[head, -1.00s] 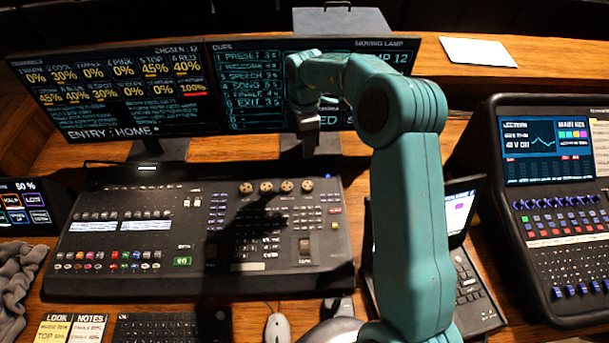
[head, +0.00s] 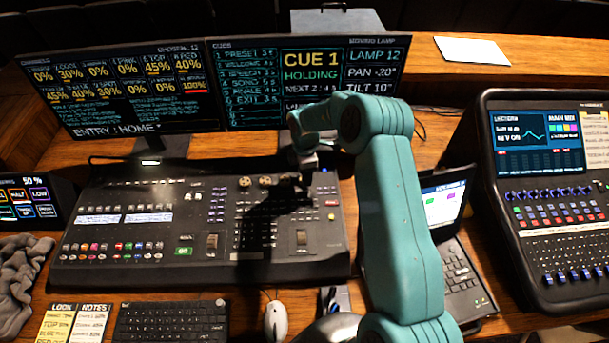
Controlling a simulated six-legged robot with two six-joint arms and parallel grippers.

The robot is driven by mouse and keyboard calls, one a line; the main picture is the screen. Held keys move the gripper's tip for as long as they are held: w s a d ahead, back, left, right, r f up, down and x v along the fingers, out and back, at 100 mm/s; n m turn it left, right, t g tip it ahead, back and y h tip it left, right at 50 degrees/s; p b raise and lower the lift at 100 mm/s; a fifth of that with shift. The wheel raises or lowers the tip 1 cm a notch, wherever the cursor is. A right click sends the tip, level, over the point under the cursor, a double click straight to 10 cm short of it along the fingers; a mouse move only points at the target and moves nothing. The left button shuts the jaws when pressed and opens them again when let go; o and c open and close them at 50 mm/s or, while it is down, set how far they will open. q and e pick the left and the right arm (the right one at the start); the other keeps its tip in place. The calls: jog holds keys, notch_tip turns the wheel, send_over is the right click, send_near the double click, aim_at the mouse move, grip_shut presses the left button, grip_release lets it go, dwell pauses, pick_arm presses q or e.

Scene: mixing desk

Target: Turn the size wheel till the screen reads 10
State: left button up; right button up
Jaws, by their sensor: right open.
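The dark desk console (head: 150,240) has a row of round tan wheels near its upper right. Two wheels, one at the left end (head: 245,182) and its neighbour (head: 265,181), show clearly; those to their right are mostly hidden by my right gripper. I cannot read which is the size wheel. My right gripper (head: 304,182) is open, pointing down over the right end of this row; I cannot tell whether it touches a wheel. The right screen (head: 372,72) reads lamp 12, pan -20°, tilt 10°; my arm hides its lower part, and no size figure shows. My left gripper is out of view.
A left monitor (head: 110,85) stands behind the console. A laptop (head: 455,265) is right of my arm, with a second mixing desk (head: 560,230) farther right. A keyboard (head: 172,322) and mouse (head: 276,320) lie in front. A grey cloth (head: 20,275) lies at left.

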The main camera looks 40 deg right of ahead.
jog(key=shift+w+f, duration=0.15)
jog(key=shift+f, duration=0.7)
jog(key=c, duration=0.6)
jog(key=shift+s+r, duration=0.2)
jog(key=shift+r, duration=0.05)
jog(key=c, duration=0.4)
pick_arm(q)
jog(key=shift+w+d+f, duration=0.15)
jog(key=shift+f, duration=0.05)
pick_arm(e)
jog(key=shift+w, duration=0.1)
jog(key=shift+c, duration=0.2)
jog(key=shift+r+n, duration=0.1)
jog(key=shift+n, duration=0.2)
jog(key=shift+n, duration=1)
jog(key=shift+w+d+r+n, duration=0.1)
jog(key=shift+n, duration=2.5)
